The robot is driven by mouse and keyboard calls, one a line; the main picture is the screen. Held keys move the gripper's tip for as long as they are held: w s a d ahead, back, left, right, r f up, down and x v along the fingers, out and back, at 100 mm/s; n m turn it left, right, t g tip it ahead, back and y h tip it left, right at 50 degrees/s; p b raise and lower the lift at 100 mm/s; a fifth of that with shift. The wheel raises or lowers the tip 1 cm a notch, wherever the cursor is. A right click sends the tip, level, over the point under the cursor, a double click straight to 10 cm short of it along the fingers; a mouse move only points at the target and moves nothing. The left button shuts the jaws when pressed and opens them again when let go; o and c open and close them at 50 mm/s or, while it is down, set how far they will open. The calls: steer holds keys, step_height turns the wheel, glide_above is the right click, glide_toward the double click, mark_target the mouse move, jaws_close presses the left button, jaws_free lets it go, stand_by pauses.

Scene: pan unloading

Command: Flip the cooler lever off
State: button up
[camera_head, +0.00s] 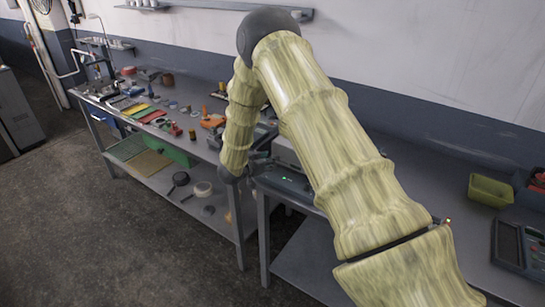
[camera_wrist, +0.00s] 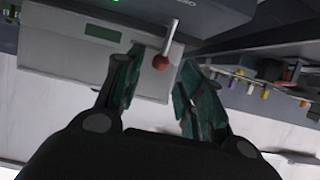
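The lever (camera_wrist: 171,38) is a short pale metal stem with a red ball knob (camera_wrist: 161,62), seen in the wrist view. Its upper end meets the edge of a dark grey unit with a green light, apparently the cooler (camera_wrist: 205,10). The unit also shows in the head view (camera_head: 287,182), beside my arm's end. My gripper (camera_wrist: 160,58) is open, its two dark green-padded fingers apart on either side of the knob. No contact between fingers and knob is clear. In the head view my gripper is mostly hidden behind my arm, and the lever cannot be made out.
A light grey box with a display (camera_wrist: 103,32) lies behind the fingers in the wrist view. The left workbench (camera_head: 213,163) carries many small tools and parts. A yellow-green bin (camera_head: 490,190) and a dark meter (camera_head: 520,248) stand on the right bench.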

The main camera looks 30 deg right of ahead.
steer(key=shift+p+x, duration=0.45)
steer(key=shift+x, duration=1.25)
jaws_close()
